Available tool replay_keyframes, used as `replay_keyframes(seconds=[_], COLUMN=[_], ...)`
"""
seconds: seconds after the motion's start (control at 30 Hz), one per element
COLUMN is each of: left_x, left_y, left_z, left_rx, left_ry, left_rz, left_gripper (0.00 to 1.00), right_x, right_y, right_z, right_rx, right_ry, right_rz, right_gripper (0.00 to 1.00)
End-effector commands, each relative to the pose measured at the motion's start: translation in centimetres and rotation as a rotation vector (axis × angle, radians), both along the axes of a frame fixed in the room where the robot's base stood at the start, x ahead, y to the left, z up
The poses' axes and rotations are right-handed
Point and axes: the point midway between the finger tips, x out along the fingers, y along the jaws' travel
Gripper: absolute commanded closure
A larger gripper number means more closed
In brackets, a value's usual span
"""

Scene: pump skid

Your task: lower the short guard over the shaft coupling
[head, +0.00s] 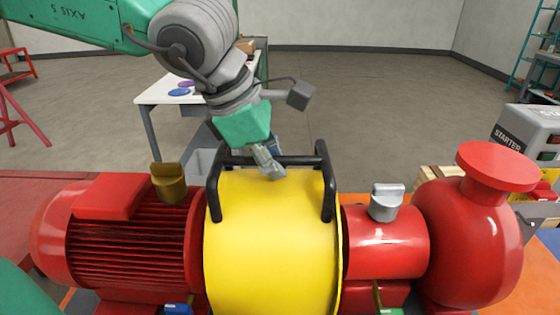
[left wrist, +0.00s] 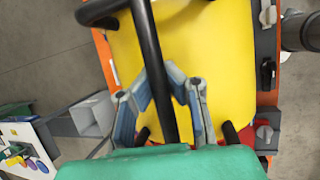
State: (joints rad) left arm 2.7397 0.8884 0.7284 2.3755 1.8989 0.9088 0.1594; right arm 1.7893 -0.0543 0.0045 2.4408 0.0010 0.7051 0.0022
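The yellow guard (head: 272,240) is a curved cover with a black handle frame (head: 328,190) on top. In the head view it stands between the red motor (head: 125,235) and the red pump (head: 470,240); it hides the shaft coupling. My left gripper (head: 270,168) is at the handle's far crossbar. In the left wrist view the gripper's fingers (left wrist: 160,85) close in on the black crossbar (left wrist: 146,40) from both sides, above the yellow guard (left wrist: 205,60). Whether the guard rests on its seat or hangs above it I cannot tell. My right gripper is not in view.
A brass-coloured fitting (head: 168,182) rises beside the guard on the motor side. A grey fitting (head: 387,202) stands on the red housing (head: 385,245) at the right. A starter box (head: 530,135) and a white table (head: 180,92) stand behind. Floor beyond is open.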

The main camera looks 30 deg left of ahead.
Motion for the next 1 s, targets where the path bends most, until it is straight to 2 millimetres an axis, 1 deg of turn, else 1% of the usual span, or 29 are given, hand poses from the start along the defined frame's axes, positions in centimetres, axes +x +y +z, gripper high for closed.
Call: replay_keyframes(seconds=[0.43, 0.77, 0.8, 0.83, 0.87, 1.0], left_x=[-0.24, -0.29, -0.29, -0.28, -0.29, -0.29], left_y=[-0.48, -0.09, -0.09, -0.09, -0.09, -0.09], left_z=[-0.44, -0.60, -0.60, -0.61, -0.62, -0.70], left_rx=[0.003, -0.002, -0.002, -0.002, -0.002, -0.001], left_ry=[-0.004, -0.005, -0.005, -0.005, -0.005, -0.002], left_rz=[-0.001, -0.001, -0.001, -0.001, -0.001, 0.000], left_gripper=[1.00, 1.00, 0.87, 0.76, 0.71, 0.71], right_x=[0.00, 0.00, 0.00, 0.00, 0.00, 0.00], right_y=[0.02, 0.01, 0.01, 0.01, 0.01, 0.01], right_z=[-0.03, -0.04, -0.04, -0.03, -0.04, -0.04], right_rx=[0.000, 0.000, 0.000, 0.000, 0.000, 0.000], right_ry=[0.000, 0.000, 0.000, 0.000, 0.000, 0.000], right_rz=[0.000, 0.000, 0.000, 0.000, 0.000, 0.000], right_gripper=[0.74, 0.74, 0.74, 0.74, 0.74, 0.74])
